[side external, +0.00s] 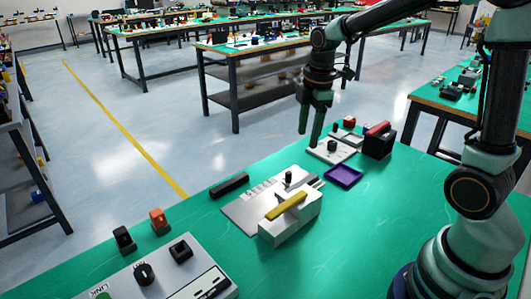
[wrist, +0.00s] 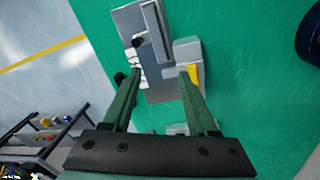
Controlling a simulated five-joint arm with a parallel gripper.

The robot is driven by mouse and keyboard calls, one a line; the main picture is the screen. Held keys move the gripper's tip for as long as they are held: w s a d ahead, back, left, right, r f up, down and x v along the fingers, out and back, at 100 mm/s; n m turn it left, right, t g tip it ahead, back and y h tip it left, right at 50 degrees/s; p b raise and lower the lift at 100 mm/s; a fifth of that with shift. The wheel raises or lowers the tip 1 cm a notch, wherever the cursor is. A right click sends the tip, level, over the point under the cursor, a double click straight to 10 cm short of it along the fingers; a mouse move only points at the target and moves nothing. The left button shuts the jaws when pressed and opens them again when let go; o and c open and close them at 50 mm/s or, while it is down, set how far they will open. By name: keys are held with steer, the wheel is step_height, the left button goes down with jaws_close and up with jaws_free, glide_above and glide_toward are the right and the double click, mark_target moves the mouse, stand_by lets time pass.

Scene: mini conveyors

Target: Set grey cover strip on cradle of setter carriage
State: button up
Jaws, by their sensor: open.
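My gripper (side external: 310,138) hangs open and empty above the far part of the green table, with its fingers pointing down. In the wrist view its two fingers (wrist: 160,75) are spread apart, with the grey-white plate (wrist: 135,25) of a small machine visible beyond them. That plate (side external: 250,208) also shows in the side view, with a black knob on it. A long grey strip (wrist: 156,38) lies along the plate; I cannot tell if it is the cover strip. A white block (side external: 290,222) with a yellow bar on it stands beside the plate. I cannot make out the cradle with certainty.
A black bar (side external: 230,185) lies left of the plate. A purple tray (side external: 343,176) and a black holder with a red top (side external: 378,140) stand at the far right. A control box (side external: 160,275) and small black and orange blocks stand near left. The front middle table is clear.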

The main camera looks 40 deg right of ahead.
steer(key=s+a+r+m+t, duration=0.2)
steer(key=s+r+m, duration=0.1)
steer(key=s+m, duration=0.2)
steer(key=s+a+r+m+t, duration=0.2)
steer(key=s+m, duration=0.3)
steer(key=m, duration=0.3)
steer(key=shift+s+a+r+m, duration=0.25)
steer(key=shift+a+r+m, duration=0.2)
steer(key=shift+a, duration=0.4)
